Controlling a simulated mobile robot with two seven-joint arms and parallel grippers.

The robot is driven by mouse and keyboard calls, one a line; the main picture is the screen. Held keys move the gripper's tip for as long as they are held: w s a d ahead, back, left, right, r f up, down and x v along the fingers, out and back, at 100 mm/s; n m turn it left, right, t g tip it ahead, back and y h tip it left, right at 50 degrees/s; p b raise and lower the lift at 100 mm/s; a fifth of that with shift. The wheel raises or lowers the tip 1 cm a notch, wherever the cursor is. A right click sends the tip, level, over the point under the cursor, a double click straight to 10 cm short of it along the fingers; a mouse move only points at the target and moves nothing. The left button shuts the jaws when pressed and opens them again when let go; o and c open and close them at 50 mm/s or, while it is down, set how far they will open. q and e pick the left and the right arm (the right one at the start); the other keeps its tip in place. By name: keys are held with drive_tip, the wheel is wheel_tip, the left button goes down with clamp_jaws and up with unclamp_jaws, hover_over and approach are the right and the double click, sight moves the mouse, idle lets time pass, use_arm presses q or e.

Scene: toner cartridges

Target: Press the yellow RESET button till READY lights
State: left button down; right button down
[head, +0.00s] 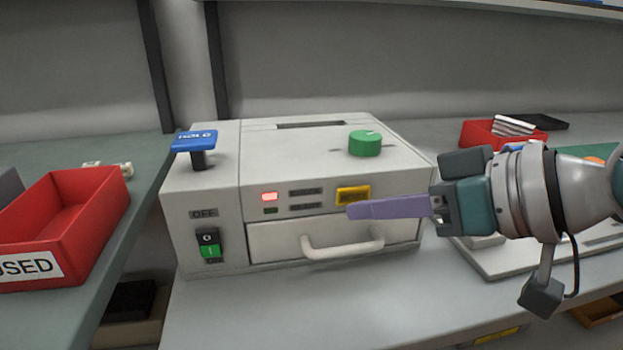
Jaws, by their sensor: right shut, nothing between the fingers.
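The yellow RESET button (353,195) is on the front panel of a grey machine (300,150). My right gripper (352,211) comes in from the right. It is shut and empty, and its purple fingers point left, with their tips just below the yellow button in the picture. I cannot tell whether they touch the panel. Left of the button, the upper lamp (269,197) glows red and the lower lamp (270,210) is dark. The small labels beside the lamps are too blurred to read. My left gripper is not in view.
The machine has a blue HOLD lever (194,139), a green knob (365,143), a power switch (209,245) and a drawer handle (342,246) that juts forward below the button. A red bin (98,190) stands left, and another red tray (478,134) stands behind right.

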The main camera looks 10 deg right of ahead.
drive_tip(key=shift+w, duration=0.1)
drive_tip(key=shift+w, duration=0.35)
drive_tip(key=shift+w, duration=0.35)
idle(0.5)
idle(0.4)
drive_tip(key=shift+s+p, duration=0.5)
drive_tip(key=shift+s, duration=0.25)
